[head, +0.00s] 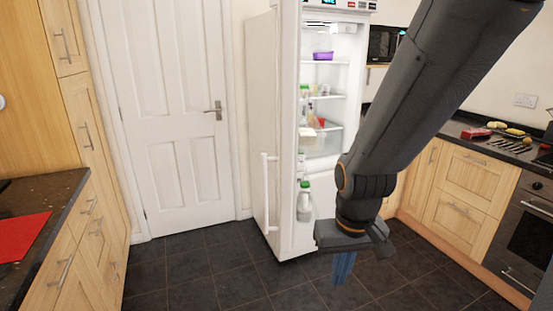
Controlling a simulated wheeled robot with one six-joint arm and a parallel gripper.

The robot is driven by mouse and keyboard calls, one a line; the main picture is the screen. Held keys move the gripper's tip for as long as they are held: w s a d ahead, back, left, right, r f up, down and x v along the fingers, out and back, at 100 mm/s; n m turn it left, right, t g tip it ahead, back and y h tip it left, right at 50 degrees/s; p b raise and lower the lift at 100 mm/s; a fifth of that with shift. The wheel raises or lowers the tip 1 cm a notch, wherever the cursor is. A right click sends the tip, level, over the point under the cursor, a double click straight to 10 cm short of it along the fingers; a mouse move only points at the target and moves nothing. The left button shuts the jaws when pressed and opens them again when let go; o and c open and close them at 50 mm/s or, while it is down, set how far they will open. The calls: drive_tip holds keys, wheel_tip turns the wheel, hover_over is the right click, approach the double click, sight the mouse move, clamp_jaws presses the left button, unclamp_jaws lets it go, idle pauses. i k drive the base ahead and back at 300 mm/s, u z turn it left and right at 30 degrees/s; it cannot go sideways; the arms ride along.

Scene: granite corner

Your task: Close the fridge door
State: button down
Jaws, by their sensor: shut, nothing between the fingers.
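The white fridge (323,120) stands open in the middle of the head view, its lit shelves holding several items. The fridge door (262,130) is swung out to the left. Its white vertical handle (265,195) is on the outer face, and a milk bottle (304,202) sits in the low door rack. My gripper (342,268) hangs in front of the fridge's lower right, pointing down, with blue fingers shut and empty. It appears apart from the door and handle. My arm hides part of the fridge's right side.
A white panelled room door (168,110) stands behind and left of the fridge door. Wooden cabinets with a dark worktop (62,200) line the left. Drawers (465,190) and an oven (525,235) line the right. The dark tiled floor (215,275) is clear.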

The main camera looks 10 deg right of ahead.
sight(289, 12)
drive_tip(key=u, duration=0.75)
drive_tip(key=i, duration=1.15)
drive_tip(key=z, duration=0.85)
